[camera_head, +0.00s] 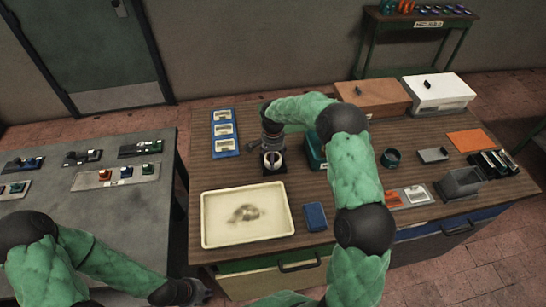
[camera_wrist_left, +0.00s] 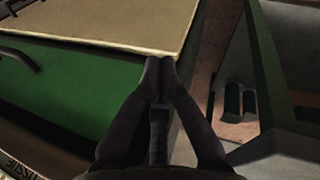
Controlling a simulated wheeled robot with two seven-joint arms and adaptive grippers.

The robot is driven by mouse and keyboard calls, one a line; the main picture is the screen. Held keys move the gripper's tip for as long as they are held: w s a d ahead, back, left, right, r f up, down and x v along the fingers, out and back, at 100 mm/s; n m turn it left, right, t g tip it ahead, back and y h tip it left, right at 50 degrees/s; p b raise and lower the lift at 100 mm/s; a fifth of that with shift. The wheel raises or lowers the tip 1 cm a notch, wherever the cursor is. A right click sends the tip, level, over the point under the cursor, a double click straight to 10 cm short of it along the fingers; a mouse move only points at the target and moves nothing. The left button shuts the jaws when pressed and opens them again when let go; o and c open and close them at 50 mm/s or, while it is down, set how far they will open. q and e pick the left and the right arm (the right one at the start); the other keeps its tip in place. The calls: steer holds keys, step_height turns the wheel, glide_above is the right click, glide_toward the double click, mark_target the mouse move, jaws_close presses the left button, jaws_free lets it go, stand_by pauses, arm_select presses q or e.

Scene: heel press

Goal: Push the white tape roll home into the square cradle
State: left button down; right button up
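The white tape roll (camera_head: 273,160) sits at the black square cradle (camera_head: 284,169) on the wooden bench. I cannot tell how deep it sits. My right gripper (camera_head: 271,148) points down just above the roll, seeming to touch or nearly touch it; its fingers are too small and dark to read. My left gripper (camera_head: 204,294) is low at the bottom, in front of the bench and away from the roll. In the left wrist view its two fingertips (camera_wrist_left: 159,68) are together with nothing between them.
A cream tray (camera_head: 210,239) and a blue block (camera_head: 315,217) lie in front of the cradle. A blue rack (camera_head: 224,143) is left of it. A teal box (camera_head: 314,150) stands close to the right, partly behind my right arm. A grey table (camera_head: 95,215) stands left.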

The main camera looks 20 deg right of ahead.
steer(key=shift+s+f, duration=0.15)
steer(key=shift+f, duration=0.2)
stand_by(0.9)
steer(key=o, duration=1.4)
steer(key=shift+c, duration=0.2)
steer(key=shift+o, duration=0.5)
steer(key=shift+r, duration=0.1)
steer(key=shift+r, duration=0.15)
step_height(320, 180, up, 7)
steer(key=p, duration=0.3)
